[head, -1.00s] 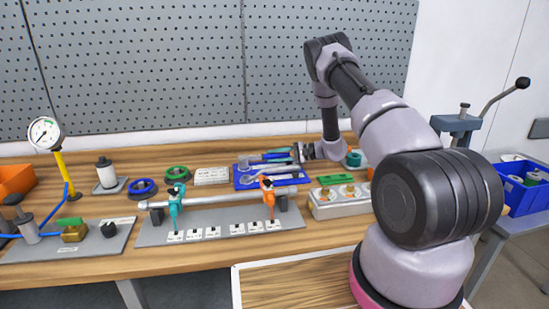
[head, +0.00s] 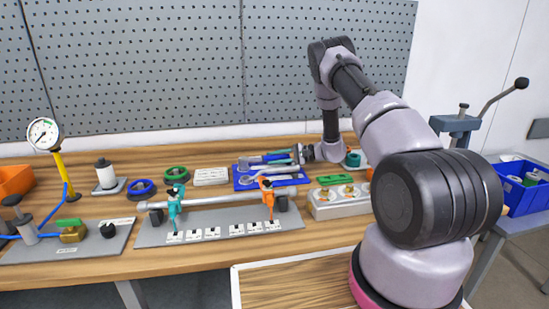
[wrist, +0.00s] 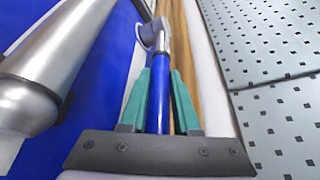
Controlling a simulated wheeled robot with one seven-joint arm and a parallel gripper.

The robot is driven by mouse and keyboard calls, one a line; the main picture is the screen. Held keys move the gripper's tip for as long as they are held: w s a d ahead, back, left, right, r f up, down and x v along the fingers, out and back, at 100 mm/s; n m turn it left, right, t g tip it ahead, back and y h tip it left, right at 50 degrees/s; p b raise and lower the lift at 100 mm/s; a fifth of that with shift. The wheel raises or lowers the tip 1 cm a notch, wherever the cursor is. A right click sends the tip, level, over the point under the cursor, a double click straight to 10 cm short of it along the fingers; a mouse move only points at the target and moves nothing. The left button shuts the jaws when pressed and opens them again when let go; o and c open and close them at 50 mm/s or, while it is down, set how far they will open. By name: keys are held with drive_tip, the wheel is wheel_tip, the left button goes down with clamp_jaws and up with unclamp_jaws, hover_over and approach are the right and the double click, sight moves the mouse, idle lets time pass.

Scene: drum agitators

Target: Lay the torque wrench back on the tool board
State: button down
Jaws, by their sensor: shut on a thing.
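The tool board (head: 243,183) is a blue panel on the bench, with several tools with blue or grey parts lying on it. In the wrist view its blue surface (wrist: 105,55) fills the left side. My gripper (head: 303,154) is over the board's right end in the head view. In the wrist view its teal fingers (wrist: 160,85) are shut around the blue handle of what looks like the torque wrench (wrist: 158,105). A metal shaft and grey head extend beyond the fingers. Whether the wrench touches the board is unclear.
A large silver cylindrical part (wrist: 30,80) lies close at the left of the wrist view. A perforated grey panel (head: 330,70) stands behind the bench. A grey block with brass-coloured parts (head: 325,207) is in front right of the board. The shaft rig (head: 215,235) is in front.

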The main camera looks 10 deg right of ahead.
drive_tip(key=c, duration=0.6)
unclamp_jaws()
drive_tip(key=v, duration=1)
drive_tip(key=shift+s+d+r, duration=0.1)
drive_tip(key=shift+d, duration=0.1)
drive_tip(key=s+a+r+n+g+h, duration=0.25)
drive_tip(key=s+r, duration=0.35)
drive_tip(key=r, duration=0.5)
drive_tip(key=s+a+r+n+g+h, duration=0.2)
drive_tip(key=s+a+r, duration=0.2)
drive_tip(key=s+r, duration=0.55)
drive_tip(key=s+r+t+h, duration=0.2)
drive_tip(key=s+r, duration=0.3)
drive_tip(key=s, duration=0.2)
drive_tip(key=s+d+r+n+t+h, duration=0.1)
drive_tip(key=s+r+t+h, duration=0.1)
drive_tip(key=s+r, duration=0.3)
drive_tip(key=s+d+r+t+h, duration=0.1)
drive_tip(key=s+r+h, duration=0.3)
drive_tip(key=s, duration=0.5)
drive_tip(key=shift+d+r+t, duration=0.15)
drive_tip(key=shift+r+t, duration=0.35)
drive_tip(key=shift+t, duration=0.15)
